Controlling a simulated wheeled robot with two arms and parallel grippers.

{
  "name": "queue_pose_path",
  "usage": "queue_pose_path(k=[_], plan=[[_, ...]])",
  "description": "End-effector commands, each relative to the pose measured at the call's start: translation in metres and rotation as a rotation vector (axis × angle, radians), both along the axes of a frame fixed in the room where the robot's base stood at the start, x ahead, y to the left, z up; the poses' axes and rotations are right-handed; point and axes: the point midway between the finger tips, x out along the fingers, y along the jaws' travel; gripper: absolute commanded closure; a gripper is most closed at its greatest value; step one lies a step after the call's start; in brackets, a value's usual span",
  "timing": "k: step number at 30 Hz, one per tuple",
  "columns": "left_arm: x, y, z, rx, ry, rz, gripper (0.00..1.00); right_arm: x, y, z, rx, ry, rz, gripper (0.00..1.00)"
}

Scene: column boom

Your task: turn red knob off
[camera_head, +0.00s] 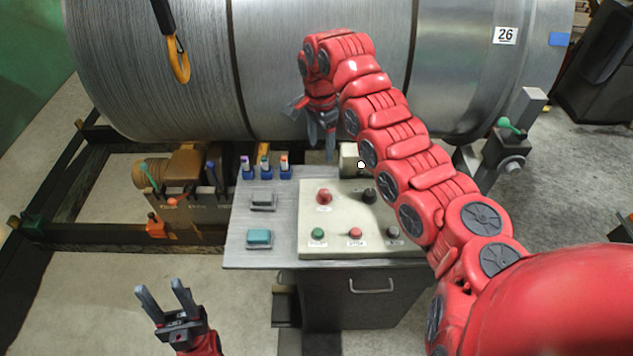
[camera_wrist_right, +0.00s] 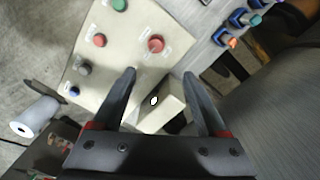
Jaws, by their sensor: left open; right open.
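The red knob (camera_head: 324,196) sits at the upper left of the beige panel (camera_head: 337,212) on the control desk. It also shows in the right wrist view (camera_wrist_right: 156,44), beyond the fingertips. My right gripper (camera_head: 321,148) hangs fingers down behind the panel's far edge, apart from the knob. In the right wrist view its open fingers (camera_wrist_right: 159,75) have the beige box (camera_wrist_right: 160,112) beyond them, with nothing held. My left gripper (camera_head: 163,290) is open and empty over the floor, left of the desk. I cannot read the knob's setting.
A black knob (camera_head: 369,195), green button (camera_head: 318,233), red button (camera_head: 355,233) and grey button (camera_head: 393,232) share the panel. Blue-based switches (camera_head: 265,168) stand at the desk's back left. A large metal coil (camera_head: 320,60) fills the background. An orange hook (camera_head: 179,62) hangs left.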

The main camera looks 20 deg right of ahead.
Motion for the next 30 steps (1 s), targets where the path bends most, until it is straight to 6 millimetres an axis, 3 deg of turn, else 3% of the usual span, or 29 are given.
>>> queue_pose_path(k=[5, 11, 18, 26, 30], plan=[[0.0, 0.0, 0.003, 0.0, 0.0, 0.0, 0.5, -0.004, -0.001, -0.009, -0.005, 0.016, -0.004, 0.25], [0.0, 0.0, 0.007, 0.0, 0.0, 0.0, 0.5, -0.005, 0.001, -0.038, 0.0, 0.013, -0.002, 0.25], [0.0, 0.0, 0.005, 0.0, 0.0, 0.0, 0.5, -0.007, 0.001, -0.088, -0.003, 0.014, -0.001, 0.25], [0.0, 0.0, 0.03, 0.0, 0.0, 0.0, 0.5, -0.009, -0.002, -0.138, -0.006, 0.016, -0.002, 0.25], [0.0, 0.0, 0.032, 0.0, 0.0, 0.0, 0.5, -0.009, -0.003, -0.156, -0.008, 0.014, 0.0, 0.25]])
